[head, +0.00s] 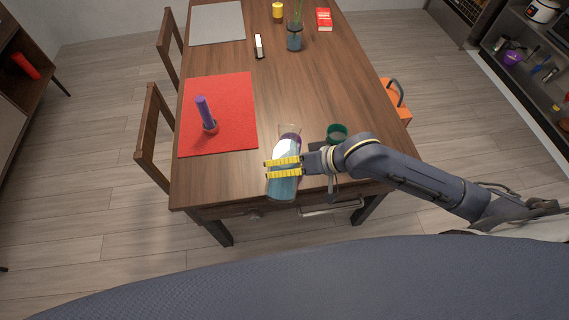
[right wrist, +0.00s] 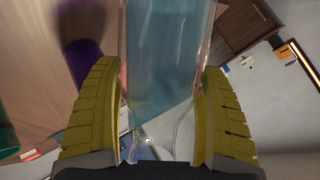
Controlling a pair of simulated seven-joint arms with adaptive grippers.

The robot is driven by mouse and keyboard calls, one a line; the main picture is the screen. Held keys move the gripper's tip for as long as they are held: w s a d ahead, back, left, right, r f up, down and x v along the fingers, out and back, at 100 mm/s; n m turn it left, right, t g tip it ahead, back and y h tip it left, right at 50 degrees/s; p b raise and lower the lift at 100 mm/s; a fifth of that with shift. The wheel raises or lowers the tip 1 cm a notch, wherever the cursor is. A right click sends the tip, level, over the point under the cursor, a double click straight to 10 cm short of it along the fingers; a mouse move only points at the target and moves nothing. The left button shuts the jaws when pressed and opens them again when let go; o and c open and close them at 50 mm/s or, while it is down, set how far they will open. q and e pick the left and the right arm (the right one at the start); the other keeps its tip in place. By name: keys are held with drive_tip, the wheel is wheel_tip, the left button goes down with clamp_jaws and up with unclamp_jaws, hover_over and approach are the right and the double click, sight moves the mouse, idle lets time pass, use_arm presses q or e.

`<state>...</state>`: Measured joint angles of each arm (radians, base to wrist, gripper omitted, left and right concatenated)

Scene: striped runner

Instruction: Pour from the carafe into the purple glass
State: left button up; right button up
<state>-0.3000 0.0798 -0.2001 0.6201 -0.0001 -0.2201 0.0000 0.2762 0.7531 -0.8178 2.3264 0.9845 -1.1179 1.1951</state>
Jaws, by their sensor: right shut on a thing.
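The clear carafe (head: 284,188) with blue liquid is at the table's near edge, held in my right gripper (head: 283,168). The gripper's yellow fingers are shut around its body. In the right wrist view, the carafe (right wrist: 170,60) fills the space between the two fingers (right wrist: 160,108), and its liquid shows blue. The carafe looks tilted, its clear upper end pointing away over the table. The purple glass (head: 294,137) is just beyond and partly hidden by the carafe; a blurred purple shape (right wrist: 86,60) shows at left in the wrist view. I cannot tell whether liquid flows. My left gripper is out of view.
A green cup (head: 337,128) stands right of the carafe, close to my right wrist. A red placemat (head: 235,95) at left bears a purple upright object (head: 204,110) with a red base. A plant vase (head: 294,42) stands farther back. The table's middle is clear.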

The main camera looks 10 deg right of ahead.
drive_tip(key=shift+a, duration=0.1)
drive_tip(key=shift+s+f+g, duration=0.1)
drive_tip(key=shift+s+g, duration=0.1)
drive_tip(key=shift+g, duration=0.1)
drive_tip(key=shift+s+a+m+g, duration=0.1)
drive_tip(key=shift+s+m+g, duration=0.05)
drive_tip(key=shift+m+g, duration=0.2)
idle(0.5)
idle(0.4)
drive_tip(key=shift+s+a+r+m+g+y, duration=0.1)
drive_tip(key=shift+s+r+m+g+y, duration=0.1)
drive_tip(key=shift+m+g+y, duration=0.25)
drive_tip(key=shift+s+r+m+g+y, duration=0.1)
drive_tip(key=shift+r+m+g+y, duration=0.25)
drive_tip(key=shift+r+g, duration=0.4)
idle(5.1)
